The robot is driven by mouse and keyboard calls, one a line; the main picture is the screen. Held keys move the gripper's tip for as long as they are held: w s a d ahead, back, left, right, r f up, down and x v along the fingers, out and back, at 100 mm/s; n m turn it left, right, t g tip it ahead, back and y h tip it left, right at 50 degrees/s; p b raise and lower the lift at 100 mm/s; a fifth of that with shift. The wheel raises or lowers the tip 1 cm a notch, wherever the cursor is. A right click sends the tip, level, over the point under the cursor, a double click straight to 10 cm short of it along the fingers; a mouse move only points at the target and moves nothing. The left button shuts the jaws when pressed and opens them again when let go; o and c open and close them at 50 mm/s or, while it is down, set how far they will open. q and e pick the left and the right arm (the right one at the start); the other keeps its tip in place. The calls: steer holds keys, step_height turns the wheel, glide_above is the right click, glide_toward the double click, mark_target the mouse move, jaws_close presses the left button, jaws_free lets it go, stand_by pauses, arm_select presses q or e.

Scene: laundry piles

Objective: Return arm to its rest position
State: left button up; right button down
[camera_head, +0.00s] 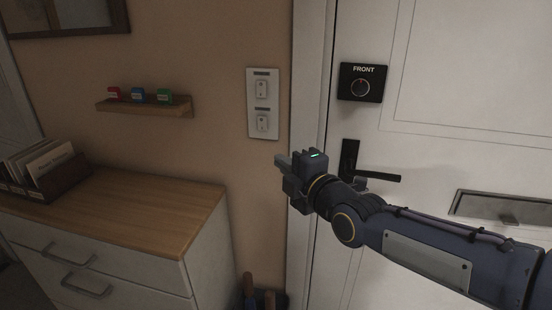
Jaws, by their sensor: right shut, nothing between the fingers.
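My right arm (430,250) reaches in from the lower right, in front of the white door. My right gripper (281,160) points to the left and a little away, just below the switch plate in the picture. Its fingers are shut with nothing between them. I cannot tell whether it touches the wall. My left gripper is not in view.
A white door (455,95) has a black FRONT lock (361,83), a black lever handle (385,177) and a mail slot. A switch plate (263,103) is on the wall. A wood-topped drawer cabinet (130,212) stands left, below a small shelf (145,106).

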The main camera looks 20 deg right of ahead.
steer(key=shift+s, duration=0.15)
stand_by(0.3)
steer(key=s+f+m+g+p, duration=0.4)
steer(key=s+f+m+g, duration=0.1)
steer(key=s+m, duration=0.5)
steer(key=s+f+m+g+p, duration=0.5)
steer(key=s+m, duration=0.6)
steer(key=s, duration=0.4)
steer(key=shift+s+a+m+g, duration=0.15)
steer(key=shift+a+m+g, duration=0.15)
steer(key=shift+g, duration=0.4)
steer(key=shift+f, duration=0.1)
